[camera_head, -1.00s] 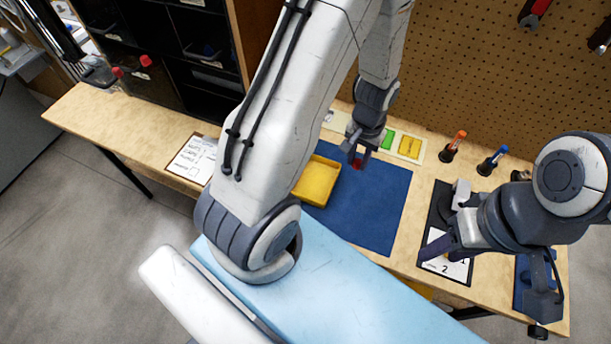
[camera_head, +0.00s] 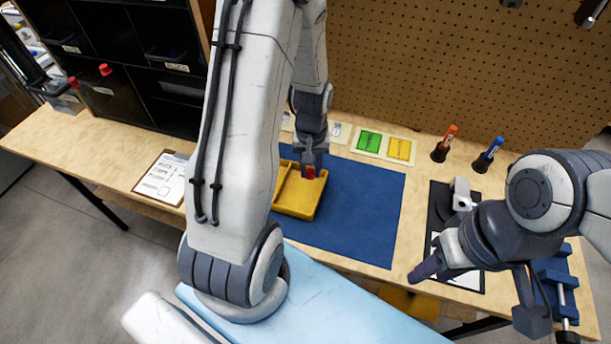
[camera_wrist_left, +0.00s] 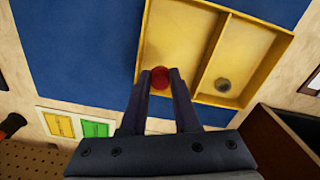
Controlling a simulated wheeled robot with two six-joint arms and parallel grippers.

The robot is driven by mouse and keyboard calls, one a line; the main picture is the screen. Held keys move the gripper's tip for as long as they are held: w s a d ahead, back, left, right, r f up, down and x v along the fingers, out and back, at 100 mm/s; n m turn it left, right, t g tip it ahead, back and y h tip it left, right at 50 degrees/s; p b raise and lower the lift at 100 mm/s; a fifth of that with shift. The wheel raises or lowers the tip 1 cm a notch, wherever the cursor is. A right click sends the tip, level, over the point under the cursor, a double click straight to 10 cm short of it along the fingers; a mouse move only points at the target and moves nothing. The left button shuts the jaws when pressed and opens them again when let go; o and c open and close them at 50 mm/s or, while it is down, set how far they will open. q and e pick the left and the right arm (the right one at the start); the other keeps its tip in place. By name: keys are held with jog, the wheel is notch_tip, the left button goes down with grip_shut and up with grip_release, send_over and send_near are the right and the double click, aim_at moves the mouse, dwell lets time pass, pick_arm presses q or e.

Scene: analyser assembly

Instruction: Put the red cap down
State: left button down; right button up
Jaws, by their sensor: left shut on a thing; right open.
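The red cap (camera_head: 311,173) is held between the fingertips of my left gripper (camera_head: 310,169), at the yellow tray. In the left wrist view the cap (camera_wrist_left: 160,77) sits between the two dark fingers (camera_wrist_left: 160,80), over the tray's left compartment near its edge. I cannot tell whether it touches the tray floor. The yellow tray (camera_head: 294,209) has two compartments; it also shows in the left wrist view (camera_wrist_left: 187,35). My right gripper (camera_head: 424,270) is open, in front of the black mat at the right; its fingertips are seen from the side.
A small grey round part (camera_wrist_left: 222,85) lies in the tray's other compartment. The blue mat (camera_head: 365,210) right of the tray is clear. Green (camera_head: 369,141) and yellow (camera_head: 400,150) cards lie behind it. Orange (camera_head: 446,143) and blue (camera_head: 489,155) handled tools stand at the back right.

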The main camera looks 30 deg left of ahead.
aim_at(306, 183)
pick_arm(q)
jog(key=shift+w+a+f, duration=0.25)
jog(key=shift+a+f, duration=0.1)
jog(key=shift+a, duration=0.15)
jog(key=shift+w+a+f, duration=0.25)
jog(key=shift+a+f, duration=0.05)
jog(key=shift+a, duration=0.2)
jog(key=shift+a+f, duration=0.1)
jog(key=shift+f, duration=2)
jog(key=shift+f, duration=0.15)
jog(key=c, duration=0.7)
grip_release()
jog(key=shift+o, duration=0.2)
